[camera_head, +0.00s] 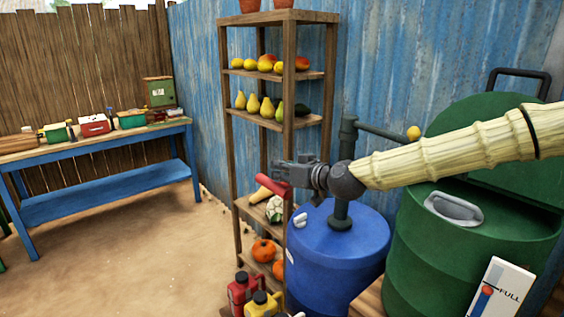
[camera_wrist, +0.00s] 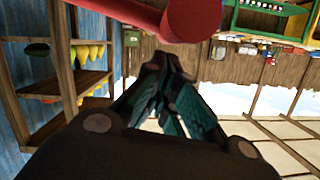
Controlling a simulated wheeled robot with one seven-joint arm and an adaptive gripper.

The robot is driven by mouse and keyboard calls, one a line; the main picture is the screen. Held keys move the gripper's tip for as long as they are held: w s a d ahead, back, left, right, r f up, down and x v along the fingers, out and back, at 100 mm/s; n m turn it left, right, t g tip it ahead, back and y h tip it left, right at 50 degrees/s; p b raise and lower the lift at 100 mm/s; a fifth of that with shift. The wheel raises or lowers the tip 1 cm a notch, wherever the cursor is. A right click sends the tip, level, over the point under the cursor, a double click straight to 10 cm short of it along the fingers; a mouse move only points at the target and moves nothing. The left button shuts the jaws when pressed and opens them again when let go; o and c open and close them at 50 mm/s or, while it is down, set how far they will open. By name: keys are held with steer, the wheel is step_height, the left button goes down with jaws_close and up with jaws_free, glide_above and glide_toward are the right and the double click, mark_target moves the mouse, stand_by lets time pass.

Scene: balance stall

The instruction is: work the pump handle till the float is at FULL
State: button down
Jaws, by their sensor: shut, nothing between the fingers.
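The pump is a dark upright pipe (camera_head: 348,145) on the blue drum (camera_head: 340,255). Its red handle (camera_head: 272,186) shows just below my gripper (camera_head: 277,166). In the wrist view the red handle (camera_wrist: 120,12) crosses the top, close to my shut fingertips (camera_wrist: 165,62). Nothing is between the fingers; I cannot tell whether they touch the handle. The white gauge (camera_head: 516,283) at the lower right has a FULL line, and its red-orange float (camera_head: 487,291) appears close to that line. The gauge's lower end is cut off by the picture edge.
A wooden shelf (camera_head: 289,100) with fruit stands behind my gripper. A green tank (camera_head: 415,265) is right of the drum, partly behind my arm. Red and yellow jugs (camera_head: 242,290) stand at the front. A blue workbench (camera_head: 110,185) is at left, with open floor before it.

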steer(key=shift+f, duration=0.2)
steer(key=shift+a+f, duration=0.1)
